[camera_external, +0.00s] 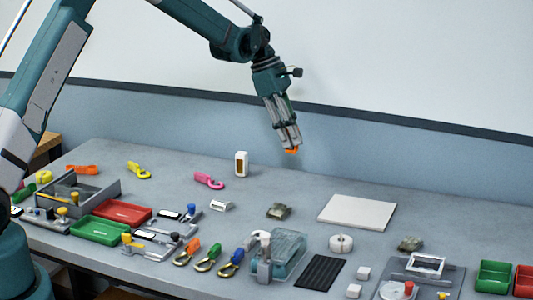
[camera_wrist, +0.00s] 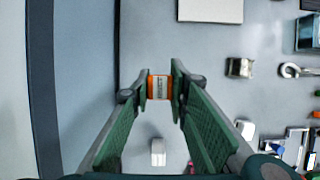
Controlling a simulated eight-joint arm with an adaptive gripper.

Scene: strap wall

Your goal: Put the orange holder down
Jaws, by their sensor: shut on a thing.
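The orange holder (camera_external: 292,151) is between the fingertips of my gripper (camera_external: 288,147), held in the air above the back part of the table. In the wrist view the orange holder (camera_wrist: 159,87) shows a pale label with dark lettering on its face. The two green fingers of my gripper (camera_wrist: 160,88) press on its left and right sides. In the external view most of the holder is hidden by the fingers, and only a small orange part shows below them.
A white plate (camera_external: 357,212) lies to the right on the grey table (camera_external: 310,190). Trays, tools and fixtures crowd the front. The table's back strip below my gripper is clear.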

